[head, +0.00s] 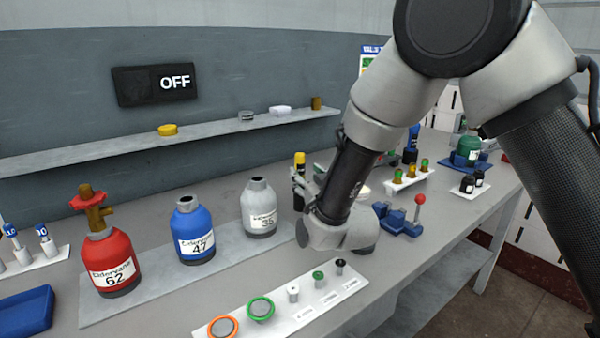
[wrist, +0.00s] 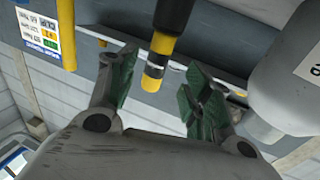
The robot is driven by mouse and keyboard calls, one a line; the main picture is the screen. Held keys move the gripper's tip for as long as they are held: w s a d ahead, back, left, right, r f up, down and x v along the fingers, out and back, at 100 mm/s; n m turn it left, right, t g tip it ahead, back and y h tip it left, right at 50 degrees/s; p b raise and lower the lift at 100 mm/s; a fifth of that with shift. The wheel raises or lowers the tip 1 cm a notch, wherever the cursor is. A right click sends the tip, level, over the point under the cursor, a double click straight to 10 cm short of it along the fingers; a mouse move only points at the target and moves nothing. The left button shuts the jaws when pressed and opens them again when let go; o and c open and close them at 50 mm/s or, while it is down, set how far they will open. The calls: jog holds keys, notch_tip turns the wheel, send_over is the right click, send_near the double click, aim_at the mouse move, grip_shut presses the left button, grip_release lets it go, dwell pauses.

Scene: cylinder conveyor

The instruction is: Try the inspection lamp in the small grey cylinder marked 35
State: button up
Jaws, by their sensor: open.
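The small grey cylinder (head: 259,210) stands upright on the grey mat, right of the blue one; its label seems to read 35. It shows partly at the right of the wrist view (wrist: 288,85). A black stick with yellow parts, which looks like the inspection lamp (head: 300,161), stands just behind and right of the grey cylinder. In the wrist view the lamp (wrist: 174,18) reaches down toward the space between my fingers. My gripper (wrist: 162,76) is open, its green-padded fingers on either side of the lamp's yellow end, with gaps visible. My wrist hides part of the bench.
A red cylinder (head: 109,262) with a valve and a blue cylinder (head: 194,232) stand left on the mat. A white strip (head: 300,315) with rings and small plugs lies in front. A blue vise (head: 397,219) stands right. The wall sign (head: 155,84) reads OFF.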

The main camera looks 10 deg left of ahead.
aim_at(302, 171)
jog(key=x, duration=0.6)
jog(key=shift+w+d+f, duration=0.1)
jog(key=shift+w+f, duration=0.1)
grip_shut()
